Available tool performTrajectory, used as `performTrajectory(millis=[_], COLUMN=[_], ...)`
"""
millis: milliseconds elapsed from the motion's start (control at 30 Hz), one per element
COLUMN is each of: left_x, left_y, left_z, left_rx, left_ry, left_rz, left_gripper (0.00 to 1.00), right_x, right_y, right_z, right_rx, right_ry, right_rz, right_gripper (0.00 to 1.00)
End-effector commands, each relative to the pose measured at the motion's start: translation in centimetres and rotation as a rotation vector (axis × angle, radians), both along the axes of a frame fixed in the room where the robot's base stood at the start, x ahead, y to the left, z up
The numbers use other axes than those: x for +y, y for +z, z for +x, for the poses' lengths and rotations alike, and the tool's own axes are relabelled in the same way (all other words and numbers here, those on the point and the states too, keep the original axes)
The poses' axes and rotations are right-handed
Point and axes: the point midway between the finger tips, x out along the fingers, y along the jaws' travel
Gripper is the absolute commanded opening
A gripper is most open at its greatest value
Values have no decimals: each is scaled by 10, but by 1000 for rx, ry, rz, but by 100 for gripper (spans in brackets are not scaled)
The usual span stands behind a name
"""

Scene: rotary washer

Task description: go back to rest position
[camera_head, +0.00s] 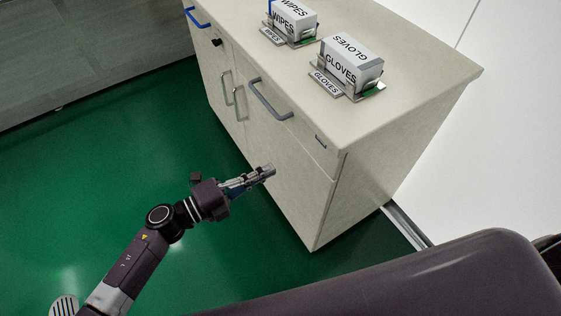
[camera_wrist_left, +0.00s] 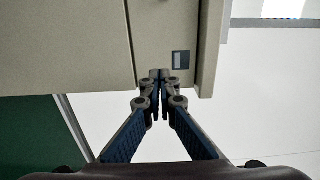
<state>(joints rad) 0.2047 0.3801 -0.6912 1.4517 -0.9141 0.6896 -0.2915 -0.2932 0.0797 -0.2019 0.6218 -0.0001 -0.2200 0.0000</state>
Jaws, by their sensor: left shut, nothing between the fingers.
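My left gripper (camera_head: 266,171) is shut and empty in the head view. Its arm comes in from the lower left. The gripper is in front of the lower part of the beige cabinet (camera_head: 340,195) in the picture; I cannot tell the gap to it. In the left wrist view the two fingertips of the left gripper (camera_wrist_left: 160,75) meet, with the cabinet (camera_wrist_left: 165,30) behind them. My right gripper does not show in either view.
On the cabinet top stand a GLOVES box (camera_head: 349,64) and a WIPES box (camera_head: 291,20) in metal holders. A grey drawer handle (camera_head: 270,101) sticks out of the cabinet front. Green floor (camera_head: 100,150) lies open to the left. A white wall (camera_head: 480,150) is at right.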

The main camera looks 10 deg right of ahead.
Motion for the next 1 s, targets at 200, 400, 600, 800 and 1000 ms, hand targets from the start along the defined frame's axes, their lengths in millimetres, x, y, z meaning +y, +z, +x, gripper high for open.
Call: performTrajectory(millis=[200, 400, 600, 800, 1000], left_x=[7, 19, 84, 169, 236], left_y=[0, -17, -113, -239, -352], left_z=[-3, 10, 47, 26, -55], left_rx=[0, 78, 442, 837, 1183], left_ry=[-2, 74, 430, 812, 1142], left_rz=[-1, -19, -102, -167, -200], left_gripper=[0, 0, 0, 0, 0], right_x=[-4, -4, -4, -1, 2], right_y=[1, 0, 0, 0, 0], right_z=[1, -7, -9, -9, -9], right_rx=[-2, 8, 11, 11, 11], right_ry=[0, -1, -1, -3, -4], right_rz=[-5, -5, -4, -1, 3], right_gripper=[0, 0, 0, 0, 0])
